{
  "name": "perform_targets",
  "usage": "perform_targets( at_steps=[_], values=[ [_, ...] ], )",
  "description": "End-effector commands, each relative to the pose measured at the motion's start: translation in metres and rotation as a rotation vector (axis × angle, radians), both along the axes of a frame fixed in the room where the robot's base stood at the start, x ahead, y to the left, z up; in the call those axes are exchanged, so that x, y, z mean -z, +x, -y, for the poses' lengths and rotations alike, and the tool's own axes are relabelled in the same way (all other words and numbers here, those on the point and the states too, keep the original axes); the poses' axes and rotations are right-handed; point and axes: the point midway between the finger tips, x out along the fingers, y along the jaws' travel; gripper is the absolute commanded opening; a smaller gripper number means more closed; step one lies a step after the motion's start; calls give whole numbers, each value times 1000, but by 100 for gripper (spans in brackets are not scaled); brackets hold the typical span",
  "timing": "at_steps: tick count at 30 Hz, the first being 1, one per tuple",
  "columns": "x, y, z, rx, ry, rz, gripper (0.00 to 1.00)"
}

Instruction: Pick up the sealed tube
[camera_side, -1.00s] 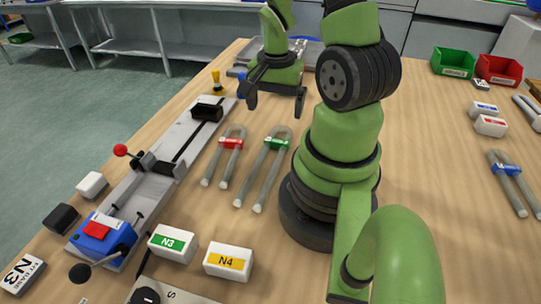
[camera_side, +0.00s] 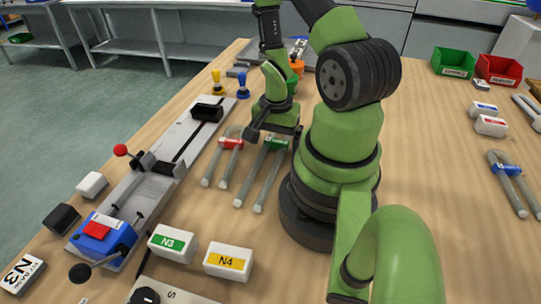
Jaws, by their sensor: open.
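Two grey U-shaped tubes lie side by side on the wooden bench, one with a red band (camera_side: 231,143) and one with a green band (camera_side: 276,144). A third, with a blue band (camera_side: 507,169), lies at the right. I cannot tell from the view which one is sealed. My gripper (camera_side: 274,138) is open and empty, with its fingers to either side of the green-banded tube's bend. The gripper hides that bend and part of the red-banded tube's bend. I cannot tell how high above the bench the fingertips are.
A long grey fixture (camera_side: 150,180) with a blue block (camera_side: 102,238) runs along the left. White blocks marked N3 (camera_side: 172,244) and N4 (camera_side: 228,262) stand in front of the tubes. Green (camera_side: 453,62) and red (camera_side: 498,70) bins stand at the back right.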

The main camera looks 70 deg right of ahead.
Motion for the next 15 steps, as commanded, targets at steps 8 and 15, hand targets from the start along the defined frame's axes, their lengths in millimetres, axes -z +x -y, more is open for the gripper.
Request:
perform_targets(
  at_steps=[8,15],
  values=[
    [7,0,0,-1,-1,1,94],
    [6,0,0,-1,0,0,55]
  ],
)
